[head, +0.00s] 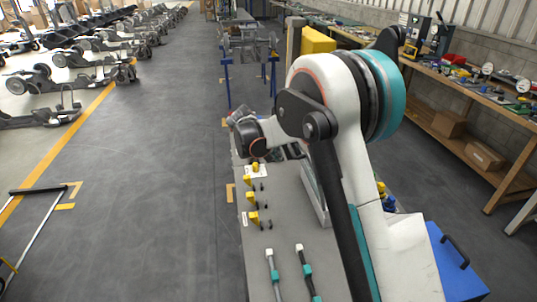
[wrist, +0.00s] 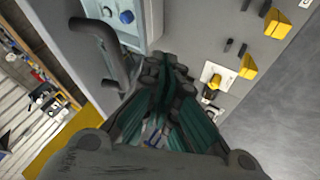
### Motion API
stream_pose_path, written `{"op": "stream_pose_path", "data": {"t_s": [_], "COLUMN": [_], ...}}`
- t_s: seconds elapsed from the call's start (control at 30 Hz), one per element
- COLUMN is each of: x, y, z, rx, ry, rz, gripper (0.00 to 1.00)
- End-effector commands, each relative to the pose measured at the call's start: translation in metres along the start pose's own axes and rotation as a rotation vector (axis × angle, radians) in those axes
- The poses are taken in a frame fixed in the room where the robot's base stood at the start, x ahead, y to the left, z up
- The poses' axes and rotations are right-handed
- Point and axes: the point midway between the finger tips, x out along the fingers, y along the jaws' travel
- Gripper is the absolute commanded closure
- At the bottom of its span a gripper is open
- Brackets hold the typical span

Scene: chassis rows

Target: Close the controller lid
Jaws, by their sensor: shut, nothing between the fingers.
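In the wrist view my gripper (wrist: 165,72) is shut and empty, its dark fingers together over a grey bench top. A light grey housing (wrist: 132,38) with a blue knob (wrist: 126,17) lies just past the fingertips. A curved black handle (wrist: 105,45) stands to their left. I cannot tell whether this housing is the controller or which part is its lid, nor whether the fingers touch anything. In the head view my arm hides most of that area and my fingertips. A pale upright panel (head: 314,194) shows beside my arm; it may belong to the controller.
Several yellow connectors (head: 253,218) line the bench's left side, and a white plate with a yellow knob (wrist: 211,84) is close to my fingers. Two cables (head: 273,270) lie in front. A blue case (head: 456,268) stands at right.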

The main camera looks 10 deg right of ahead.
Motion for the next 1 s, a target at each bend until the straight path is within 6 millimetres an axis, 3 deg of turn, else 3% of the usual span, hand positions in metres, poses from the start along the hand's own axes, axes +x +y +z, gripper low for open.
{"op": "stream_pose_path", "data": {"t_s": [0.23,1.0], "x": [0.010,0.010], "y": [0.024,0.040], "z": [0.000,-0.004], "rx": [0.001,0.021], "ry": [0.000,-0.012], "rz": [0.000,-0.049], "gripper": [1.00,1.00]}}
